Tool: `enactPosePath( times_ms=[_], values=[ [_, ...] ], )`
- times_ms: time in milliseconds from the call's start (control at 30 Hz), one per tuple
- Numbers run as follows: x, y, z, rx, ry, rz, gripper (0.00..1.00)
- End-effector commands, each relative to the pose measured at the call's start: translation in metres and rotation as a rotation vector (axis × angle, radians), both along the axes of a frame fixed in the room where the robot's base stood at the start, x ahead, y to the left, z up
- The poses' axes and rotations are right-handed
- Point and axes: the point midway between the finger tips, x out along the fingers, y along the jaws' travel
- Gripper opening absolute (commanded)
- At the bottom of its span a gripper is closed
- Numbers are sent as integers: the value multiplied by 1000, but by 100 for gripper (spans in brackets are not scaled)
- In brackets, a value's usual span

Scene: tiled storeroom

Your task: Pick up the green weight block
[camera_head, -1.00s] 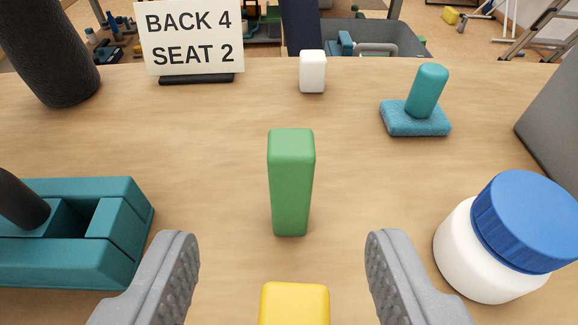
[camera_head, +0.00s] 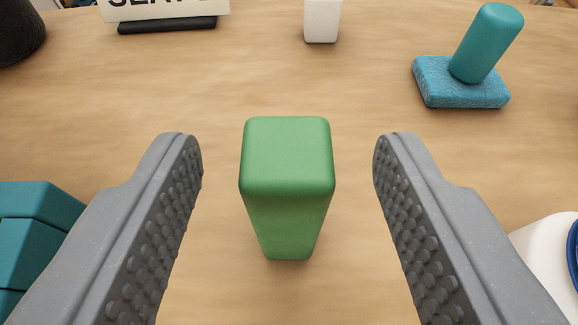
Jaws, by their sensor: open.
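The green weight block (camera_head: 287,185) stands upright on the wooden table, in the middle of the view. My gripper (camera_head: 288,150) is open, with one grey studded finger to the left of the block and one to the right. There is a gap between each finger and the block, and neither appears to touch it. The block's top and near face show; its far side is hidden.
A teal stamp-like piece on a blue pad (camera_head: 461,82) stands back right. A white block (camera_head: 322,20) and a sign (camera_head: 165,10) stand at the back. A teal box (camera_head: 35,235) is at left, and a white jar (camera_head: 548,250) at right.

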Motion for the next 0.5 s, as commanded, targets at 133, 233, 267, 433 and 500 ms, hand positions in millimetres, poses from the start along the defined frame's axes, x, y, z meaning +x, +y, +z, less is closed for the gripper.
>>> enactPosePath(
  times_ms=[133, 233, 267, 433, 500],
  values=[
    [0, 0, 0, 0, 1, 0, 50],
    [0, 0, 0, 0, 0, 0, 25],
    [0, 0, 0, 0, 0, 0, 17],
    [0, 1, 1, 0, -1, 1, 0],
    [0, 1, 1, 0, -1, 1, 0]
  ],
)
